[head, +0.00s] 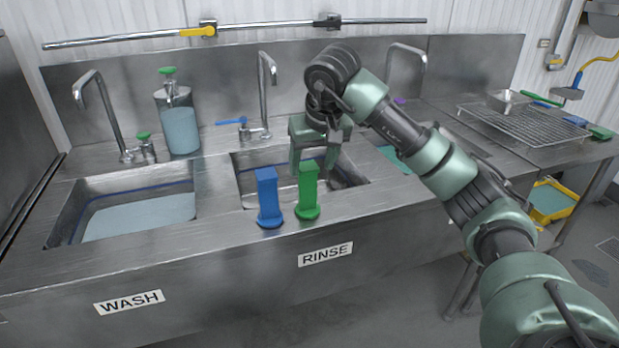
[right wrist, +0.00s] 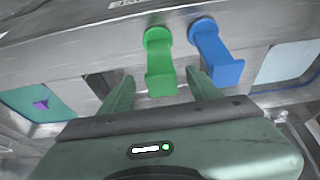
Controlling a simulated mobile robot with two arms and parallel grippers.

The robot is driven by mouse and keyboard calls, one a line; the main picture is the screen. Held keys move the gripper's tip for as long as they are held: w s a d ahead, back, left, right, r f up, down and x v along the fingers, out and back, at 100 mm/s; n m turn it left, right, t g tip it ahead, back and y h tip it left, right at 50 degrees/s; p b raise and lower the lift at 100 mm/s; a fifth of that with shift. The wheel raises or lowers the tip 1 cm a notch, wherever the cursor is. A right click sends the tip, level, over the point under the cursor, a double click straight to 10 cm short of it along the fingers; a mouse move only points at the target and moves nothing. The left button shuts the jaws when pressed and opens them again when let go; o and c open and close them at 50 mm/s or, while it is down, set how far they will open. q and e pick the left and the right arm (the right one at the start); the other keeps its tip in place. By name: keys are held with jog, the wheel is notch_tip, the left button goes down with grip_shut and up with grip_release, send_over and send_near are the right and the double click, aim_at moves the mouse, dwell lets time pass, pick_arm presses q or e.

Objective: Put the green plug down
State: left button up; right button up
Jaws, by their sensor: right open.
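The green plug (head: 308,193) stands upright on the front ledge of the sink, in front of the rinse basin. It also shows in the right wrist view (right wrist: 159,62). My right gripper (head: 313,168) is open around or just behind the top of the green plug, and in the right wrist view its two fingers (right wrist: 160,88) are apart with the plug's end between them. There is a visible gap on each side. My left gripper is not in view.
A blue plug (head: 268,199) stands close on the left of the green one. The rinse basin (head: 240,172) lies behind them, the wash basin (head: 70,212) with water at left. Taps (head: 264,95) rise at the back. A drying rack (head: 520,125) is at right.

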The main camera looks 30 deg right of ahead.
jog(key=shift+v, duration=1.7)
